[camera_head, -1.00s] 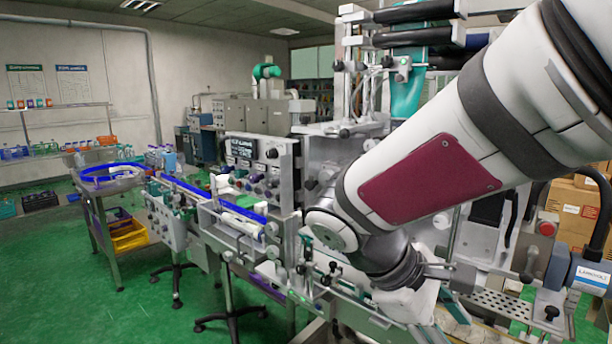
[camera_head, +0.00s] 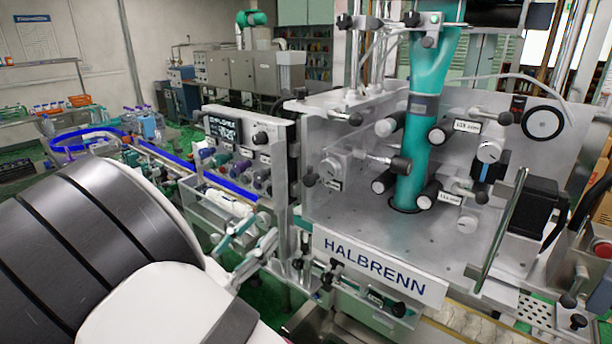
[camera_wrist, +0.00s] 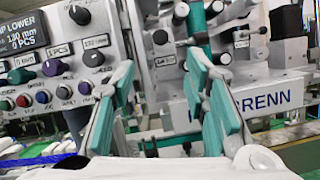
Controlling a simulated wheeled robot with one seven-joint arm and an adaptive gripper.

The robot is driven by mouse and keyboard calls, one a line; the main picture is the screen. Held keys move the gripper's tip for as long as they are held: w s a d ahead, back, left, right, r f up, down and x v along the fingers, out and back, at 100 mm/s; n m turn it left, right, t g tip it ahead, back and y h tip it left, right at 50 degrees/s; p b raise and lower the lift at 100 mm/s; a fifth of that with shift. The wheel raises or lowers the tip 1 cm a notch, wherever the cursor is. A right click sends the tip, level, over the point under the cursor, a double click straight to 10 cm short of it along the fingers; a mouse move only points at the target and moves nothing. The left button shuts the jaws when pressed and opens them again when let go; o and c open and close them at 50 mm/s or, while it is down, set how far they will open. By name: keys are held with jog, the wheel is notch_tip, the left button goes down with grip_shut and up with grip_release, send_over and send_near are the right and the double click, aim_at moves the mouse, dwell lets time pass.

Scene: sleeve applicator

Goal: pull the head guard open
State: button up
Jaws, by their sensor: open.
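The sleeve applicator head, with a teal tube and black-ended rollers, stands at the right in the head view. What looks like its clear guard (camera_head: 462,222) is hard to make out against the metal plate. A slanted metal bar handle (camera_head: 503,228) stands at its front right. My gripper (camera_head: 248,238) is at the lower left of the head, in front of the control panel side, well apart from the bar. In the wrist view my gripper (camera_wrist: 162,72) has its teal-padded fingers spread, with nothing between them. The bar cannot be made out clearly there.
The control panel (camera_head: 243,148) with knobs and a display stands left of the head. The HALBRENN nameplate (camera_head: 372,266) runs along the front edge. A conveyor with blue rails (camera_head: 165,157) leads away to the left. A grey and red box (camera_head: 598,252) is at the right edge.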

aim_at(306, 183)
jog(key=p+x, duration=0.2)
jog(key=x, duration=1.1)
jog(key=shift+w+d+r+p, duration=0.15)
jog(key=shift+d+r+p, duration=0.05)
jog(key=shift+d+p, duration=0.1)
grip_shut()
